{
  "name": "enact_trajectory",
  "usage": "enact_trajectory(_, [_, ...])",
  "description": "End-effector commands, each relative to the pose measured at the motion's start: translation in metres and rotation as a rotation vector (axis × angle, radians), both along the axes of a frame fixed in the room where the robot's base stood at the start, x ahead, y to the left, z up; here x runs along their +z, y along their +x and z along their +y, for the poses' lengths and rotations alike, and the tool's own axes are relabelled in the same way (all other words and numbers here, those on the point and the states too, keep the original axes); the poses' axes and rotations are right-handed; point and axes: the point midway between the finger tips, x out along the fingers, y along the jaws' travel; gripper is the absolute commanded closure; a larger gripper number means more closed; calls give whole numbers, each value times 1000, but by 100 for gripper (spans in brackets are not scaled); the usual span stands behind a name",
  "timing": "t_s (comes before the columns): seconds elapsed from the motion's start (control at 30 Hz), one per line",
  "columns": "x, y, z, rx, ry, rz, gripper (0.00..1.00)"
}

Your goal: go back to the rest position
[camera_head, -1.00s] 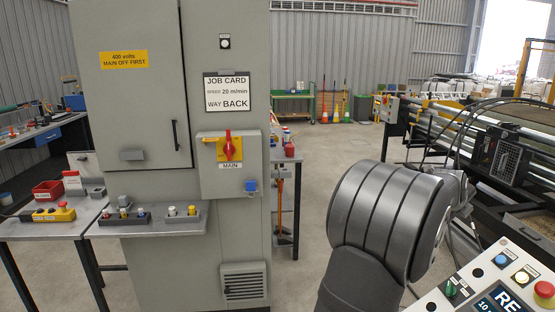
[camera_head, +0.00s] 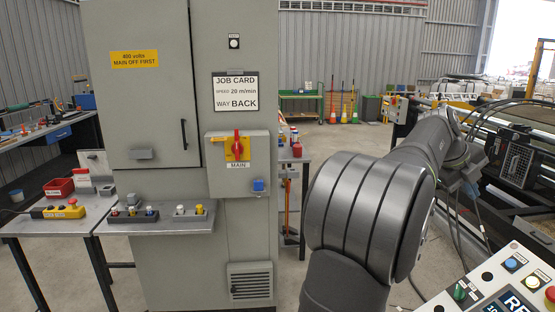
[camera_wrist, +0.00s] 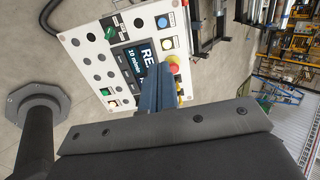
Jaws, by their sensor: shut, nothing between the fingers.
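My gripper (camera_wrist: 157,78) shows in the wrist view as two blue fingers pressed together, with nothing between them. It points toward the control panel (camera_wrist: 92,58), overlapping its display and lower right part in the picture; I cannot tell the exact gap. The panel has a screen (camera_wrist: 131,61) reading "RE" and "10 m/min", a red mushroom button (camera_wrist: 173,64) and several coloured buttons. In the head view the panel (camera_head: 432,306) is cut off at the lower right.
A grey cabinet (camera_head: 140,230) with a red MAIN switch (camera_head: 237,145) and a job card (camera_head: 235,91) stands at centre left. A side table (camera_head: 40,228) holds a yellow button box (camera_head: 58,212) and a red bin (camera_head: 59,187). Machine rails (camera_head: 490,150) lie behind my arm.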

Motion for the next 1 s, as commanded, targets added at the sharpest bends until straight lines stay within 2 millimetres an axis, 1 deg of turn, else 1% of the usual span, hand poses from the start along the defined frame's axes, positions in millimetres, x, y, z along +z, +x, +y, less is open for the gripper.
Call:
enact_trajectory(0.03, [8, -3, 4, -21, -2, 10, 100])
enact_trajectory(0.07, [11, -6, 6, -36, -1, 15, 100])
enact_trajectory(0.1, [9, -8, 4, -50, 2, 22, 100])
enact_trajectory(0.2, [-10, -8, -11, -48, 3, 23, 100])
enact_trajectory(0.4, [-40, -8, -37, -46, 3, 21, 100])
enact_trajectory(0.5, [-53, -8, -48, -45, 2, 20, 100])
enact_trajectory(0.63, [-65, -8, -58, -44, 1, 19, 100])
enact_trajectory(0.73, [-58, -7, -53, -43, -1, 17, 100])
enact_trajectory(1.0, [-55, -7, -49, -43, 0, 19, 100])
